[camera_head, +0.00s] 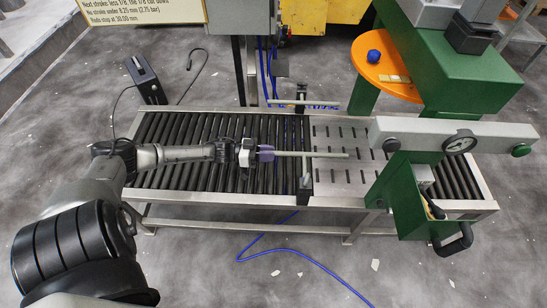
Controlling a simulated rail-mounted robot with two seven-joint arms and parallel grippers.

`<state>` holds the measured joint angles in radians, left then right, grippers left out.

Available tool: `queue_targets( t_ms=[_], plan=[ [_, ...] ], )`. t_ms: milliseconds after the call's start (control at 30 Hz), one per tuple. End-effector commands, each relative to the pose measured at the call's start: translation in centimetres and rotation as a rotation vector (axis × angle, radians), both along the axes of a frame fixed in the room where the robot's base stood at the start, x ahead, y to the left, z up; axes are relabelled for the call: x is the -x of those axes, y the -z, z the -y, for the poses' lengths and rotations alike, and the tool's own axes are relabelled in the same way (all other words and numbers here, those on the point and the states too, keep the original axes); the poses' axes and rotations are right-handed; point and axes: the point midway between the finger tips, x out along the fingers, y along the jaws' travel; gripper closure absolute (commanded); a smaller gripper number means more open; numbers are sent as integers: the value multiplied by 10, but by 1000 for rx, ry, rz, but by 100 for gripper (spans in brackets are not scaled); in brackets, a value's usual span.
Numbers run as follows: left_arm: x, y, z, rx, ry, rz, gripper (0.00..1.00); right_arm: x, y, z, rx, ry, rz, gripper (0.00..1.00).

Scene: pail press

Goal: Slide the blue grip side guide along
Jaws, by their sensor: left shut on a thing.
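The side guide (318,155) is a pale rod lying across the right part of the roller conveyor, with a blue-purple grip (266,154) at its left end. A dark upright bracket (305,182) carries it at the conveyor's near edge. My left gripper (257,154) reaches in from the left over the rollers and is shut on the blue grip, partly hiding it. A second similar rod (308,102) sits on a bracket at the far edge. My right gripper does not show.
An orange round table (383,72) holds a blue ball (374,54). A blue cable (290,252) lies on the floor.

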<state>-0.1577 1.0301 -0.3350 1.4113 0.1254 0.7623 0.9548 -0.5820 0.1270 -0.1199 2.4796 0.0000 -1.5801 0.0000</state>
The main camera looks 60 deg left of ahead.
Motion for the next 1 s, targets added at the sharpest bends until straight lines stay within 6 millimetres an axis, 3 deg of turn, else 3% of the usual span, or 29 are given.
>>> queue_targets(
  t_ms=[133,167,400,733,1000],
  plan=[
    [0,1,0,-1,0,-1,100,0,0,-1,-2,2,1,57],
    [0,1,0,-1,0,-1,78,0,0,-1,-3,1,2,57],
    [0,0,1,0,1,0,56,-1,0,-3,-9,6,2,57],
    [4,-1,-2,0,1,-1,56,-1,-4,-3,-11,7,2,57],
    [40,-3,-28,-1,-1,-5,56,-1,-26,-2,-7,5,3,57]
  ],
)
